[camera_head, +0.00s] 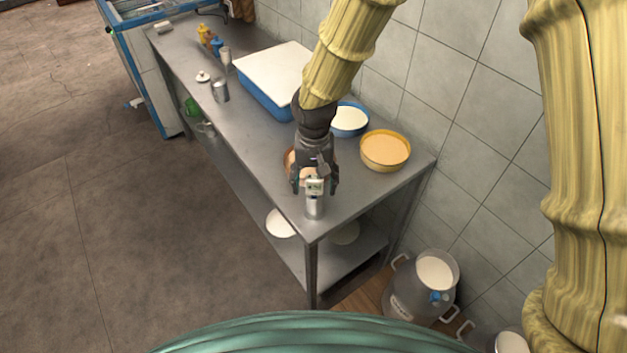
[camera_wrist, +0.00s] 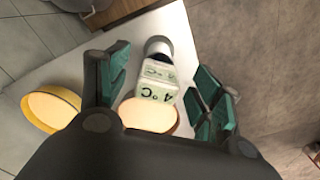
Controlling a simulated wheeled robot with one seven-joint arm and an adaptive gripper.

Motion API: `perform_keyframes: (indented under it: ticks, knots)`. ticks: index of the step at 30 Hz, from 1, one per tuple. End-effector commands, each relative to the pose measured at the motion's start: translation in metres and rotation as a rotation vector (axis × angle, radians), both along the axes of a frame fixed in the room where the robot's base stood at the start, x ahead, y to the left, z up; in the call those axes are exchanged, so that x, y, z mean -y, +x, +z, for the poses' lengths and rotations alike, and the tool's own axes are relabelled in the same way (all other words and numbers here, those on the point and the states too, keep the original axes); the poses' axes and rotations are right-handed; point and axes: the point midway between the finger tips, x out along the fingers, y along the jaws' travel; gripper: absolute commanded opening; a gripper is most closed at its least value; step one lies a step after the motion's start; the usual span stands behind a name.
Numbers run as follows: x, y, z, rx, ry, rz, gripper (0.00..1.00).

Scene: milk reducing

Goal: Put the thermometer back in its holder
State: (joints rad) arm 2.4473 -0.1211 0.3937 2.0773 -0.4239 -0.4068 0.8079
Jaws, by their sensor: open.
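The thermometer (camera_head: 315,187) has a pale boxy head with a display; "°C" marks show in the wrist view (camera_wrist: 157,84). Its probe is hidden. The holder, a small metal cylinder (camera_head: 314,209), stands at the table's near corner, and its dark rim also shows in the wrist view (camera_wrist: 158,46). The thermometer head is at the holder's mouth, lined up with it; I cannot tell how deep the probe sits. My gripper (camera_head: 315,180) is open, with its green-padded fingers on either side of the thermometer head. The wrist view shows gaps between the pads and the head.
The steel table (camera_head: 250,145) carries a yellow bowl (camera_head: 385,151), a blue bowl (camera_head: 349,120) and a blue lidded tub (camera_head: 262,98). A brown-rimmed bowl (camera_wrist: 150,114) is close by my gripper. A metal cup (camera_head: 220,92) and bottles stand farther back. A milk can (camera_head: 422,290) is on the floor.

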Motion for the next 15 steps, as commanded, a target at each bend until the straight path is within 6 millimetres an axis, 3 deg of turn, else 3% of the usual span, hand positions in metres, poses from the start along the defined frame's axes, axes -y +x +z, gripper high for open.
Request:
perform_keyframes:
  ticks: [8,15]
  knots:
    - [0.0,0.001,0.018,0.003,0.001,0.0,0.65]
    - [0.0,0.0,0.058,0.003,0.001,-0.002,0.65]
